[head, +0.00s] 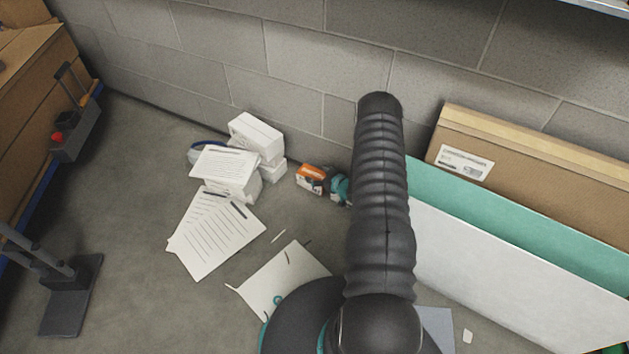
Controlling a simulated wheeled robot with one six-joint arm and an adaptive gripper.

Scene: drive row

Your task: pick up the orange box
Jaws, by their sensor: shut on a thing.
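The orange box (311,174) is small, with an orange top and a white and dark printed side. It is near the foot of the block wall, left of my arm. My gripper (325,182) is mostly hidden behind my black arm; a dark and teal part of it shows at the box's right side. It is shut on the orange box. The fingertips are too small to make out, and I cannot tell whether the box touches the floor.
White boxes (256,137) and paper sheets (216,235) lie left of the orange box. A flat cardboard box (540,160) and teal and white panels (520,270) lean on the wall at right. Grey floor (130,180) is clear at left, beside dark metal stands (75,300).

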